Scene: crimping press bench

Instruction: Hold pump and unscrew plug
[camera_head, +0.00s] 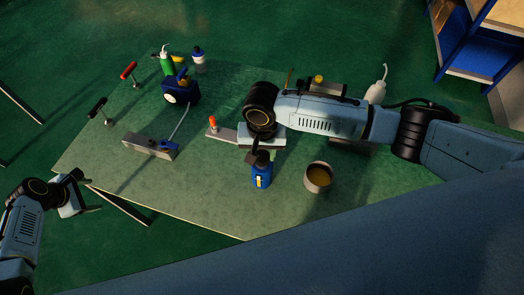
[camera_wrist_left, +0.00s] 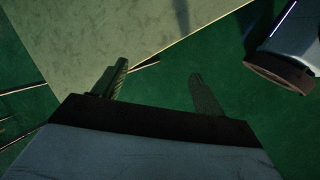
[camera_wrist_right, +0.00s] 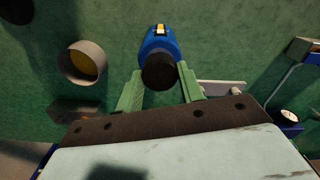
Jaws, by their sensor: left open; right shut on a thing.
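The pump (camera_head: 181,91) looks to be the blue unit with a white round dial at the back left of the table, with a pale hose running from it. I cannot make out its plug for certain. My right gripper (camera_head: 260,153) is shut on a blue bottle (camera_head: 262,177) with a black cap and a yellow mark, at the table's front middle. In the right wrist view the bottle (camera_wrist_right: 158,43) has its black cap between the green fingers. My left gripper (camera_head: 82,194) is open and empty off the table's left front edge; its spread fingers show in the left wrist view (camera_wrist_left: 155,85).
A round cup (camera_head: 318,177) with yellowish content stands right of the bottle. A grey block (camera_head: 149,147) with a blue fitting lies front left.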

